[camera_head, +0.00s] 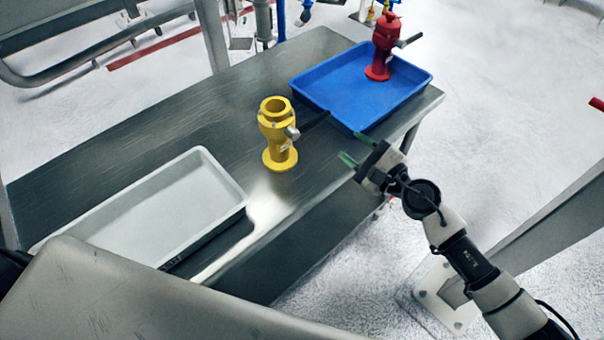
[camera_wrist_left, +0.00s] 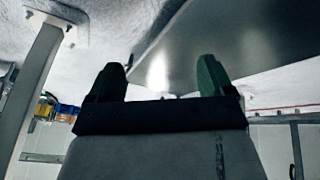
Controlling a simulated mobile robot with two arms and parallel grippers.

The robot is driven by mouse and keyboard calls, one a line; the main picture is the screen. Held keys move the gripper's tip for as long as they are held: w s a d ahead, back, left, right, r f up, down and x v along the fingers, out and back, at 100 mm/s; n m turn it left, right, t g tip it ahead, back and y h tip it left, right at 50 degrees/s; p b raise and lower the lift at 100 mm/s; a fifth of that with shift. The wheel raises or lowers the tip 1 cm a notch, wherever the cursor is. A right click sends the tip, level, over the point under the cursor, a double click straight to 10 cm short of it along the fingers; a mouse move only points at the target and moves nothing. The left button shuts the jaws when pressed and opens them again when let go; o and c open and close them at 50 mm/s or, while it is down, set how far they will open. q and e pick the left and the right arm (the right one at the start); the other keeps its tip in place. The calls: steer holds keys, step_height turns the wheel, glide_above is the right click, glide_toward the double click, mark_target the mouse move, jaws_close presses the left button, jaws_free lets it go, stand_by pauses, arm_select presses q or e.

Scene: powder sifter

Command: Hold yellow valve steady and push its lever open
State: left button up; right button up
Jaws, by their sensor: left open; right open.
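The yellow valve (camera_head: 277,135) stands upright on the metal table in the head view. Its grey hub (camera_head: 292,132) faces right, and a dark lever (camera_head: 315,121) reaches from it toward the blue tray. My right gripper (camera_head: 356,149) is open and empty, right of the valve and apart from it, by the table's front edge. In the left wrist view my left gripper (camera_wrist_left: 165,88) is open, with nothing between its green-tipped fingers. The left gripper does not show in the head view, and the valve does not show in the left wrist view.
A blue tray (camera_head: 345,107) holding a red valve (camera_head: 381,50) is at the table's far right. A white tray (camera_head: 215,168) lies at the left. Bare metal table (camera_head: 170,110) lies behind the yellow valve. A grey panel crosses the lower left foreground.

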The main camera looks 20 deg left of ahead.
mark_target(283, 151)
arm_select(q)
steer(key=w+d+r+n+t+h, duration=0.1)
steer(key=w+d+r+n+t, duration=0.35)
steer(key=w+r, duration=0.4)
steer(key=w+d+r+n+t+h, duration=0.1)
steer(key=w+d+r+n+t, duration=0.45)
steer(key=w, duration=0.45)
steer(key=w+d+r+n+t+y, duration=0.2)
steer(key=w+d+r+n+y, duration=0.1)
steer(key=r+n, duration=0.75)
steer(key=w+d+r+n+t+y, duration=0.2)
steer(key=d+r+n+y, duration=0.1)
steer(key=r+n, duration=0.8)
steer(key=w+a+r+n+g+y, duration=0.1)
steer(key=w+a+r+n+y, duration=0.1)
steer(key=a+n+y, duration=0.1)
steer(key=w+a+r+n+g+y, duration=0.2)
steer(key=a+n+y, duration=0.1)
steer(key=a+n, duration=0.1)
steer(key=w+a+r+n+g+y, duration=0.1)
steer(key=w+a+r+n+y, duration=0.1)
steer(key=a+n+y, duration=0.1)
steer(key=shift+w+a+r+n+g, duration=0.1)
steer(key=shift+w+a+n+g, duration=0.35)
steer(key=shift+n, duration=0.4)
steer(key=x, duration=1)
steer(key=shift+w+a+r, duration=0.1)
steer(key=shift+w+a, duration=0.05)
steer(key=shift+a, duration=0.15)
